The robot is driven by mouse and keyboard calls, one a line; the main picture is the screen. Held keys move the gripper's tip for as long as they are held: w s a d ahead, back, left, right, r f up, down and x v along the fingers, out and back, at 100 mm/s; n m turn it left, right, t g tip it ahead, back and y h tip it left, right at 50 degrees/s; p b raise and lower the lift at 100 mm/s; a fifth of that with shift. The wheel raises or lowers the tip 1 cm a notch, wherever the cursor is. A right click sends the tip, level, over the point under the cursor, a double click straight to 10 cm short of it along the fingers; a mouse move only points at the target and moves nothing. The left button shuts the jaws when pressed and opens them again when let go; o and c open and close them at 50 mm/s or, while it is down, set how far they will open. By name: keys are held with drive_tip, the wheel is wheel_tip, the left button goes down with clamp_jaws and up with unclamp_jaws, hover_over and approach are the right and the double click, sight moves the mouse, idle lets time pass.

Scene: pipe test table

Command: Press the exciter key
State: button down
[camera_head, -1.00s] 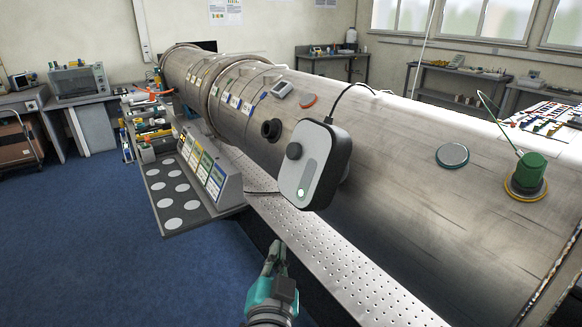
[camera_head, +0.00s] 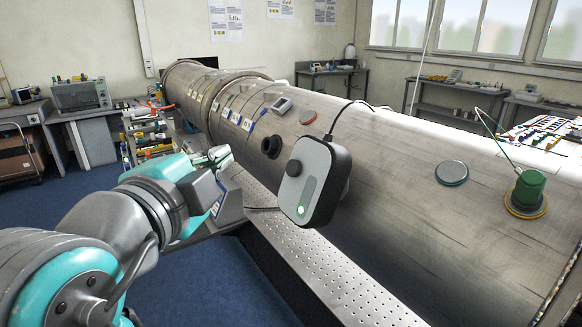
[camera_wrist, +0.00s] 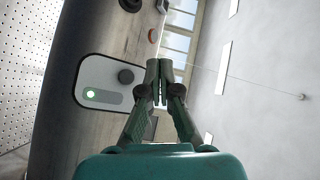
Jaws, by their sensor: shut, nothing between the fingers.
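A rounded grey and black box (camera_head: 318,170), which looks like the exciter, sits against the side of the large metal pipe (camera_head: 400,165). Its pale face carries a dark round knob (camera_head: 294,168) and a long grey strip (camera_head: 307,191) with a green light (camera_head: 301,209) at its lower end. The wrist view shows the same face (camera_wrist: 100,72), knob (camera_wrist: 126,76) and green light (camera_wrist: 91,94). My gripper (camera_head: 219,154) is shut and empty, left of the box and apart from it in the head view. In the wrist view my gripper (camera_wrist: 158,82) appears right of the knob.
A black round fitting (camera_head: 271,146), an orange disc (camera_head: 308,117), a grey disc (camera_head: 452,173) and a green capped part (camera_head: 528,188) are on the pipe. A perforated metal shelf (camera_head: 330,270) runs below. A cable (camera_head: 343,110) leaves the box's top. Blue floor lies in front.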

drive_tip(key=w+d+f, duration=0.3)
drive_tip(key=w+d, duration=0.1)
drive_tip(key=d, duration=0.2)
drive_tip(key=shift+w+d+f, duration=0.2)
drive_tip(key=shift+w+d, duration=0.1)
drive_tip(key=shift+d, duration=0.1)
idle(0.3)
drive_tip(key=shift+d, duration=0.15)
idle(1.3)
drive_tip(key=shift+w+d+f, duration=0.15)
drive_tip(key=shift+w, duration=0.05)
drive_tip(key=shift+w+d+f, duration=0.15)
drive_tip(key=shift+w+d, duration=0.05)
drive_tip(key=shift+d, duration=0.15)
idle(0.9)
drive_tip(key=shift+a, duration=0.1)
drive_tip(key=shift+s+a+r, duration=0.3)
drive_tip(key=shift+s+a, duration=0.1)
drive_tip(key=shift+a, duration=0.15)
idle(0.3)
drive_tip(key=shift+s+a+r, duration=0.35)
drive_tip(key=shift+s+a, duration=0.1)
drive_tip(key=shift+a, duration=0.2)
drive_tip(key=shift+s+a+r, duration=0.3)
drive_tip(key=shift+s+a, duration=0.1)
drive_tip(key=shift+a, duration=0.2)
drive_tip(key=shift+s+a+r, duration=0.35)
drive_tip(key=shift+s+a, duration=0.1)
drive_tip(key=shift+a, duration=0.2)
